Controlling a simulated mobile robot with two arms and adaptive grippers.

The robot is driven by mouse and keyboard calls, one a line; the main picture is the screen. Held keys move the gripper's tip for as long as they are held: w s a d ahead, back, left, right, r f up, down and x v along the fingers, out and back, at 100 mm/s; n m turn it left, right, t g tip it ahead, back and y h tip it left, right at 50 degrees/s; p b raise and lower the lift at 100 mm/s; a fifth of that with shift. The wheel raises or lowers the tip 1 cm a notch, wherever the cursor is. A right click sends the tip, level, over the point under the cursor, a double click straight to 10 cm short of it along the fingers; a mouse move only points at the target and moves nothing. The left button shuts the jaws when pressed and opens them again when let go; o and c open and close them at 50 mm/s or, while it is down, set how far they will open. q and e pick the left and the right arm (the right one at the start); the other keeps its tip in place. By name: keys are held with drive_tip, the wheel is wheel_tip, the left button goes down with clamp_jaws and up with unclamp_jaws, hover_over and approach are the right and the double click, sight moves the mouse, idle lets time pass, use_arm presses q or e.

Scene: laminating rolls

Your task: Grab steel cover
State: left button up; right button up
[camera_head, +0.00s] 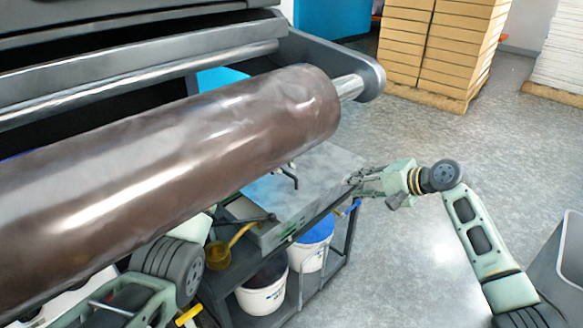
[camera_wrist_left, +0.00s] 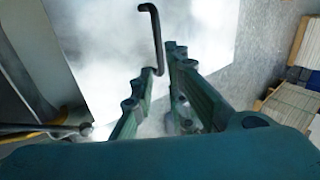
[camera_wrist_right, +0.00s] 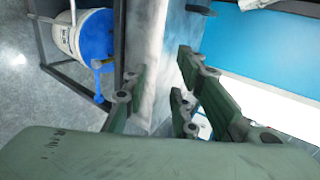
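The steel cover (camera_head: 325,172) is a flat grey plate with a bent black handle (camera_head: 287,174), lying on top of a dark cart below the big brown roll. The roll hides its far left part. In the left wrist view the handle (camera_wrist_left: 153,35) stands just ahead of my left gripper (camera_wrist_left: 153,78), whose fingers are spread. The roll hides this gripper in the head view. My right gripper (camera_head: 360,178) is at the cover's right edge. In the right wrist view its fingers (camera_wrist_right: 158,78) are apart, facing a grey edge; contact cannot be told.
The brown roll (camera_head: 180,140) fills the left and middle above the cart. White buckets (camera_head: 312,250) stand on the cart's lower shelf (camera_head: 328,280). A yellow ladle-like tool (camera_head: 220,255) is at its left.

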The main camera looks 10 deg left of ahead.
sight(289, 174)
use_arm(q)
drive_tip(key=shift+d+r, duration=0.1)
use_arm(e)
drive_tip(key=shift+d, duration=0.1)
